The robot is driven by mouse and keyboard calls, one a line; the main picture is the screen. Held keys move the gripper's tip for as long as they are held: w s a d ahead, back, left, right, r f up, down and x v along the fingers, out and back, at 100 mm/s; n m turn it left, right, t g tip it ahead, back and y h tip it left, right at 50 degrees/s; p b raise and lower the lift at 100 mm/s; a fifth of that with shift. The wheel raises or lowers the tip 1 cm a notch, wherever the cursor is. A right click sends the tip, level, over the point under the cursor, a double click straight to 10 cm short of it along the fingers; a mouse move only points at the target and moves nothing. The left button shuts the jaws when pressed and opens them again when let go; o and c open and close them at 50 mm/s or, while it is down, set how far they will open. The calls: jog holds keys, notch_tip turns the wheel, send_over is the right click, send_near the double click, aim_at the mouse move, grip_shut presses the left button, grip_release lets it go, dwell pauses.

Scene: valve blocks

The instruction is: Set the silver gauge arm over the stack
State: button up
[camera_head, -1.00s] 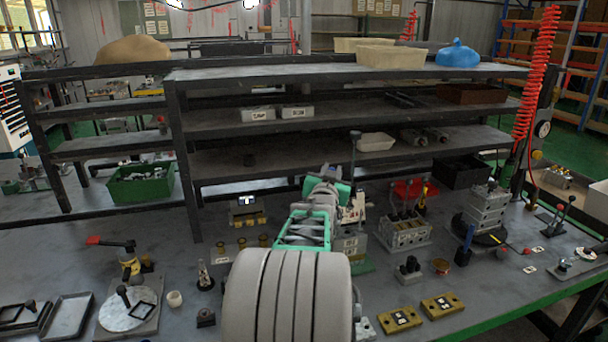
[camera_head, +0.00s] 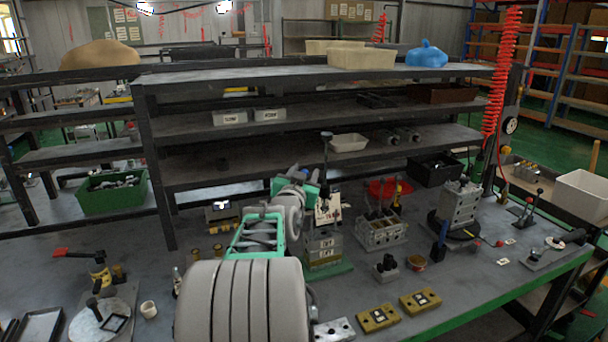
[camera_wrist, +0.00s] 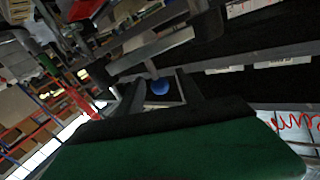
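I cannot surely pick out the silver gauge arm; part of this area is behind my arm. My gripper (camera_head: 308,186) is at the far end of my arm, close to the left of the post. Its fingertips are not clear. In the wrist view a blue round thing (camera_wrist: 160,87) shows against a dark square frame.
Another grey block stack (camera_head: 461,205) stands on a black round plate at right. A grey block with several holes (camera_head: 380,231) is between. The dark shelf (camera_head: 330,165) stands close behind my arm.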

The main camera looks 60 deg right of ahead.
jog(key=shift+a, duration=0.1)
jog(key=b+v, duration=0.1)
jog(key=v, duration=0.6)
jog(key=shift+a+b, duration=0.3)
